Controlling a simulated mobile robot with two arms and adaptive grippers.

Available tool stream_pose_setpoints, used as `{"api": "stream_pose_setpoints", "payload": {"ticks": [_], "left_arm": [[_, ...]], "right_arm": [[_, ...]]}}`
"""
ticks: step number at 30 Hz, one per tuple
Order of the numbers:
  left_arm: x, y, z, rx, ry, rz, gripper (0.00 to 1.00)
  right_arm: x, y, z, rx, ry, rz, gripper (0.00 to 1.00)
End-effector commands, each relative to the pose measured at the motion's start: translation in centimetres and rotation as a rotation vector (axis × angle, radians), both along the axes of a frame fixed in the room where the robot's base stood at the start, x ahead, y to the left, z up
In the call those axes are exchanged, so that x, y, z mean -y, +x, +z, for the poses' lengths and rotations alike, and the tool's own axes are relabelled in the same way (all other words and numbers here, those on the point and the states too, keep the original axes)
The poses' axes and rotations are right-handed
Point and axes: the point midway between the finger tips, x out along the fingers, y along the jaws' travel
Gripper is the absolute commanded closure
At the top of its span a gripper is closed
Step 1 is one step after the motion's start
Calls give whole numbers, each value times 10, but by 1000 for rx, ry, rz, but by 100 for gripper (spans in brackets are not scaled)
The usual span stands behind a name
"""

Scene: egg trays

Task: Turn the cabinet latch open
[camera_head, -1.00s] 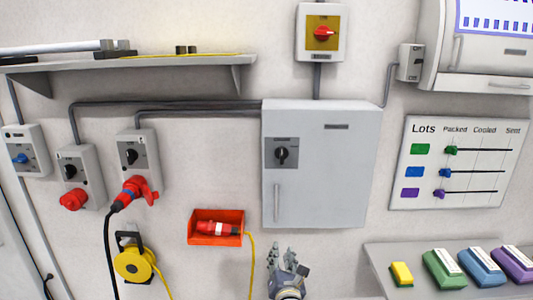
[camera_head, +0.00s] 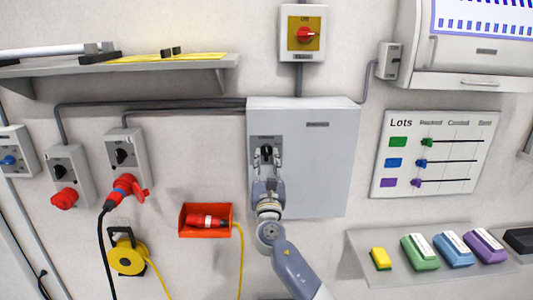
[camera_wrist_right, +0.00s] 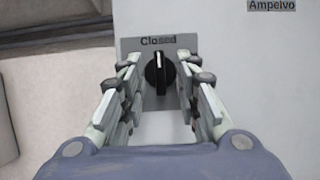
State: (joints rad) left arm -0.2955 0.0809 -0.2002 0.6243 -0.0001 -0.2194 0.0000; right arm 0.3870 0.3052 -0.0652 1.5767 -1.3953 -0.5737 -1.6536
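The grey cabinet (camera_head: 325,165) hangs on the wall in the middle of the head view. Its black latch knob (camera_head: 267,152) sits on a grey plate at the cabinet's upper left. In the right wrist view the latch knob (camera_wrist_right: 160,73) stands upright under the word "Closed". My right gripper (camera_head: 266,162) is in front of the latch. In the right wrist view its fingers (camera_wrist_right: 161,95) are spread, one on each side of the knob, with gaps to it; I cannot tell whether the tips reach its depth. The cabinet's handle is hidden behind my right gripper. My left gripper is not in view.
A red switch on a yellow plate (camera_head: 304,35) is above the cabinet. A red bin (camera_head: 206,232) with a red plug is at lower left. A sloped shelf (camera_head: 362,262) with coloured blocks is at lower right. A lots board (camera_head: 440,185) hangs right of the cabinet.

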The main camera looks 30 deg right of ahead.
Motion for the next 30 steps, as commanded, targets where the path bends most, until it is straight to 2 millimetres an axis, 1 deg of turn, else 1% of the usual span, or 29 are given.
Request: {"api": "stream_pose_setpoints", "payload": {"ticks": [3,6,14,17,18,30], "left_arm": [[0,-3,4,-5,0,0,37],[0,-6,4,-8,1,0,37],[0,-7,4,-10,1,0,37],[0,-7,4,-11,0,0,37],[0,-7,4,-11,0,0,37],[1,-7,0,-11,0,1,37]], "right_arm": [[5,9,5,-1,-2,-1,70],[7,12,5,-1,-1,1,70],[7,12,5,-2,-1,1,70],[7,12,5,-1,0,1,90],[7,12,5,-1,0,1,99],[7,12,5,10,15,1,100]]}}
